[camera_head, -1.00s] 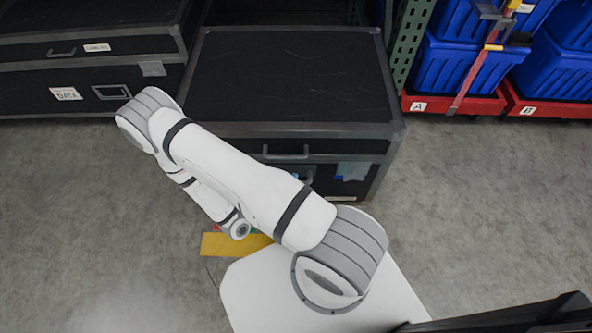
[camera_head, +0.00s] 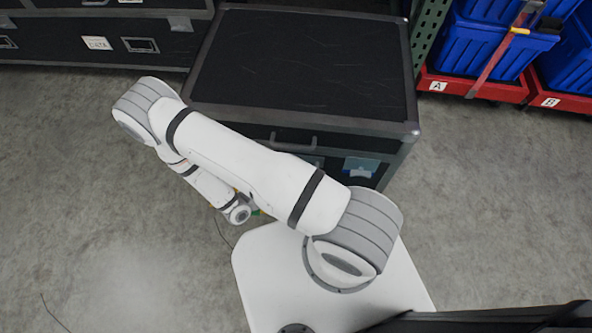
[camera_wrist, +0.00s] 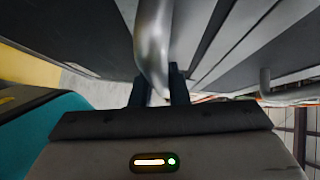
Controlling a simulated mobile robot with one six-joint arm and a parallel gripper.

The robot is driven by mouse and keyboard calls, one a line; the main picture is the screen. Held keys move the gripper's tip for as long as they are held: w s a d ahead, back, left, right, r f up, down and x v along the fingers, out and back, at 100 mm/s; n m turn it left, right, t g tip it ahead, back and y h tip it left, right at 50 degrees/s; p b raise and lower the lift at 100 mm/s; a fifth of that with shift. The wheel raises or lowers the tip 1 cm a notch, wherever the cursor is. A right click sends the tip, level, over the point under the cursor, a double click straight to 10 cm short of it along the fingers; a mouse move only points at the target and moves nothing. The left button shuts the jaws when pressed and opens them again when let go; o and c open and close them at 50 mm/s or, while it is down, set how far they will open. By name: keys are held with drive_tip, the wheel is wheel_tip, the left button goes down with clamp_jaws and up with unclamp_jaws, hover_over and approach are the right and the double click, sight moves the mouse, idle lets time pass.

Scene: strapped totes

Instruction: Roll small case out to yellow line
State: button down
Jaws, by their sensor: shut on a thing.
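The small case (camera_head: 303,65) is black with grey metal edges. It stands upright on the floor in front of me, its front face toward me, with a bar handle (camera_head: 293,141) and a blue label on that face. In the wrist view, the two dark fingers of my gripper (camera_wrist: 160,92) are shut on a grey bar handle (camera_wrist: 153,45). In the head view, my arm hides the gripper and part of the case front. The yellow line is not clear in the head view; a yellow strip (camera_wrist: 28,66) shows at the left of the wrist view.
A larger black case (camera_head: 130,43) marked DATA stands back at the left. Blue totes (camera_head: 490,45) on red dollies (camera_head: 480,90), marked A and B, stand at the right by a green perforated post (camera_head: 428,40). Bare concrete floor lies left and right.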

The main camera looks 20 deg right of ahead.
drive_tip(key=shift+s+d+f, duration=0.1)
drive_tip(key=shift+s, duration=0.1)
drive_tip(key=c, duration=1.4)
unclamp_jaws()
drive_tip(key=shift+w, duration=0.15)
drive_tip(key=p+v, duration=0.1)
drive_tip(key=v, duration=0.7)
